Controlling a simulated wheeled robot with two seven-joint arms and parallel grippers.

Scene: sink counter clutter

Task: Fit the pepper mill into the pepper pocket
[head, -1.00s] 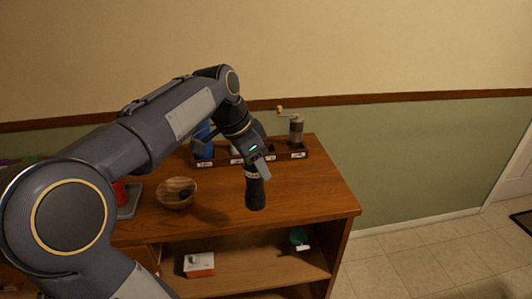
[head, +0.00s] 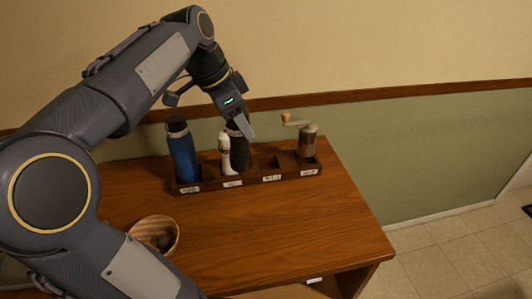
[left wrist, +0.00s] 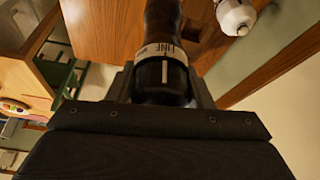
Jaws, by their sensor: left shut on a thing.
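The dark pepper mill (head: 239,152) is in my left gripper (head: 242,124), which is shut on its upper part. In the left wrist view the black mill (left wrist: 163,18) shows a pale band marked "FINE" near the jaws (left wrist: 163,90). I cannot tell whether the mill's base is above or behind the rack. My right gripper is out of view.
A blue bottle (head: 183,150) stands in the rack's left pocket, and a hand-crank grinder (head: 307,140) in its right pocket. A wooden bowl (head: 156,233) sits on the counter (head: 275,225) at the front left. The counter before the rack is clear; the wall is close behind.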

